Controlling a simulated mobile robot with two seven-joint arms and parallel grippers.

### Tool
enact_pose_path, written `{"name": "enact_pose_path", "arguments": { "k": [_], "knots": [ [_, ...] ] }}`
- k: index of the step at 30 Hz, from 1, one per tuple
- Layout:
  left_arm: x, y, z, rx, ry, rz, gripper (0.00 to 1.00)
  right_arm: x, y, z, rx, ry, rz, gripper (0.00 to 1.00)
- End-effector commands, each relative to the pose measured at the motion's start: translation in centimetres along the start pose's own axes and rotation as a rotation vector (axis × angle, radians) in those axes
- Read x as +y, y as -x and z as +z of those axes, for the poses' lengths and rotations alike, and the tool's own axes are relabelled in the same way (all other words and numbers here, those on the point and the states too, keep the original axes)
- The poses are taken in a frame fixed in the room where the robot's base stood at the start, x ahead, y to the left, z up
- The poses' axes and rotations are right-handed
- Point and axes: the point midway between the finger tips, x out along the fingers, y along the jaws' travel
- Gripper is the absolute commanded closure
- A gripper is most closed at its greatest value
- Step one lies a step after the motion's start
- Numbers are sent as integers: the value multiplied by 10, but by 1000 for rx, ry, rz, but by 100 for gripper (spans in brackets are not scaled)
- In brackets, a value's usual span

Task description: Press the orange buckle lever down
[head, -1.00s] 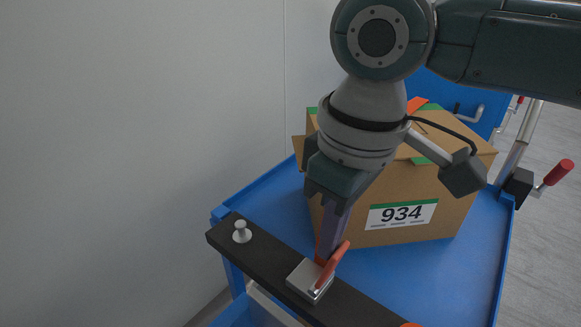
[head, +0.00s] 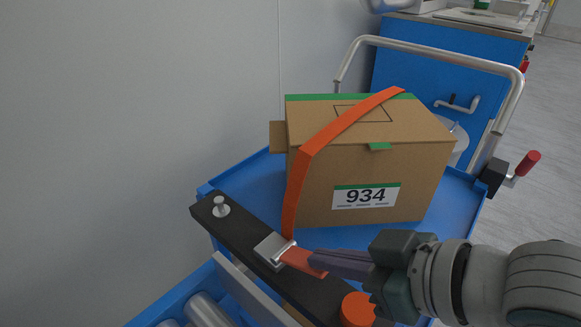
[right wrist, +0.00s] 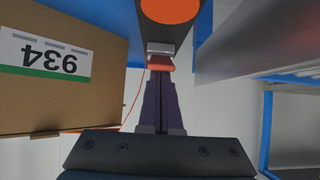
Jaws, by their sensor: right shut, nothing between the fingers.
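The orange buckle lever (head: 303,262) lies low and nearly flat, pointing right from its silver buckle (head: 270,249) on the black bar (head: 240,227). My right gripper (head: 316,257) is shut and empty, its fingertips at the lever's free end, seemingly touching it. In the right wrist view the shut fingers (right wrist: 161,85) point at the orange lever (right wrist: 158,65), with the buckle (right wrist: 162,48) just beyond. An orange strap (head: 318,150) runs from the buckle up over the cardboard box. My left gripper does not show.
The cardboard box (head: 420,150) labelled 934 stands on the blue cart tray (head: 462,205). A silver knob (head: 221,207) and an orange round cap (head: 357,309) sit on the bar. A wall is at left; rollers (head: 210,308) lie in front.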

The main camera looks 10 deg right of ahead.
Motion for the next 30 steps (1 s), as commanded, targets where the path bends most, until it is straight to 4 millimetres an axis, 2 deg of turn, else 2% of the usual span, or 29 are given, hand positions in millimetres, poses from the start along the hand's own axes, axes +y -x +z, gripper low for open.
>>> {"name": "enact_pose_path", "arguments": {
  "k": [1, 5, 14, 24, 30],
  "knots": [
    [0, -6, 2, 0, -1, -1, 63, 0, -2, 9, 34, -4, 1, 100],
    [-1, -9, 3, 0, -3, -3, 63, 0, -4, 14, 31, -1, 0, 100],
    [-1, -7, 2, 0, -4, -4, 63, 0, -4, 11, 32, -1, 0, 100],
    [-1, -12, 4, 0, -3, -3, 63, 0, -16, 4, 32, -1, -1, 100],
    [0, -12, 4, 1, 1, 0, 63, 0, -17, 3, 31, -2, -1, 100]
  ]
}}
